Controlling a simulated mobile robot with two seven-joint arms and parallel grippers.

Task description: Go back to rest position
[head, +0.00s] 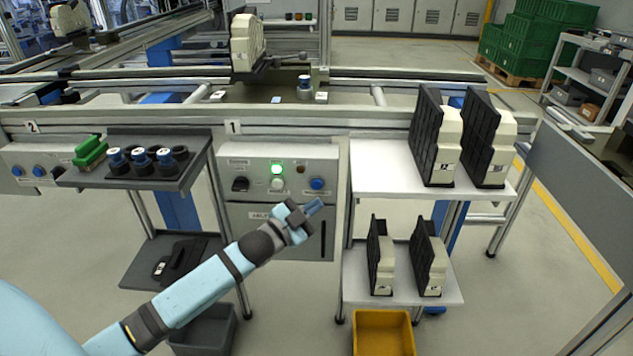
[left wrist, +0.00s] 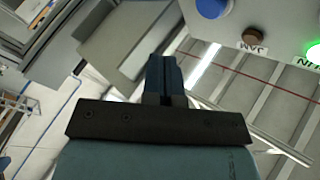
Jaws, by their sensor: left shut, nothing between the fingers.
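My left arm comes in from the lower left in the head view, and my left gripper (head: 314,207) is in front of the control panel of station 1 (head: 322,158). Its fingers are shut with nothing between them. The left wrist view also shows the shut fingers of the left gripper (left wrist: 165,75), with a blue button (left wrist: 212,7) and a lit green button (left wrist: 314,54) beyond them at the upper right. I cannot tell the exact gap between the fingertips and the panel. My right gripper does not show in either view.
A shelf tray (head: 135,181) with blue-topped parts stands left of the panel. A white two-level rack (head: 380,172) with black-and-cream units stands right. A yellow bin (head: 383,335) and a grey bin (head: 203,335) are on the floor. The conveyor (head: 380,112) runs behind.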

